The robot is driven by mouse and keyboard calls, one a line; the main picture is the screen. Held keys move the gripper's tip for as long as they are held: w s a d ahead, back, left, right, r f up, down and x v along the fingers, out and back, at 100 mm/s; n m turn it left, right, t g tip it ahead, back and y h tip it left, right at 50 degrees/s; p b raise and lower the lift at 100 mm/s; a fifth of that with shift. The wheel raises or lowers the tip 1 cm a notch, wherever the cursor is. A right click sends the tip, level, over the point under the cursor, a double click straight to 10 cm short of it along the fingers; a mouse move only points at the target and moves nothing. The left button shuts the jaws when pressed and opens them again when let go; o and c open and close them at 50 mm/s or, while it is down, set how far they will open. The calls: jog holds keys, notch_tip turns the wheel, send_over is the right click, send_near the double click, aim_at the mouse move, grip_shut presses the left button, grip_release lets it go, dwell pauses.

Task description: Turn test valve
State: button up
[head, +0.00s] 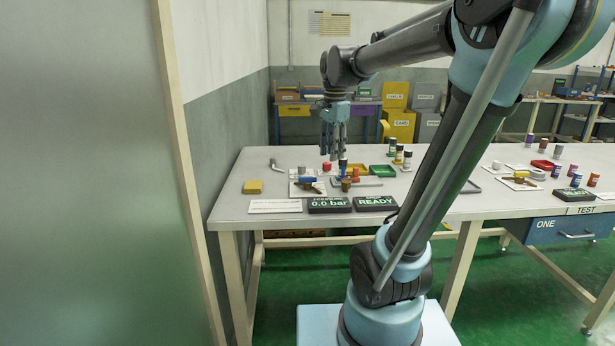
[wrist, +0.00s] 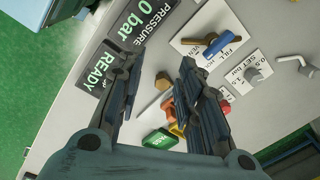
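A brass valve with a blue lever (head: 307,179) lies on a white labelled plate (head: 294,189) near the left end of the table. In the wrist view the blue lever (wrist: 223,45) and its plate (wrist: 244,34) are at the upper right, with FILL lettering partly readable. My gripper (head: 333,153) points down above the table, behind and right of the valve in the head view. In the wrist view my gripper (wrist: 160,68) has its fingers apart with nothing held between them. The lever is beyond the right finger, apart from it.
Displays reading 0.0 bar (head: 330,205) and READY (head: 376,203) stand at the front edge. A yellow block (head: 253,187) is at left. A second valve plate (head: 519,182) is far right.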

aim_at(308, 180)
jog(key=w+a+r+m, duration=0.5)
jog(key=w+a+m, duration=0.15)
jog(key=w, duration=0.25)
jog(key=shift+n+g, duration=0.3)
jog(key=shift+n, duration=0.15)
jog(key=f, duration=1.7)
jog(key=shift+w+a+f, duration=0.15)
jog(key=shift+a+f, duration=0.05)
jog(key=shift+a, duration=0.2)
grip_shut()
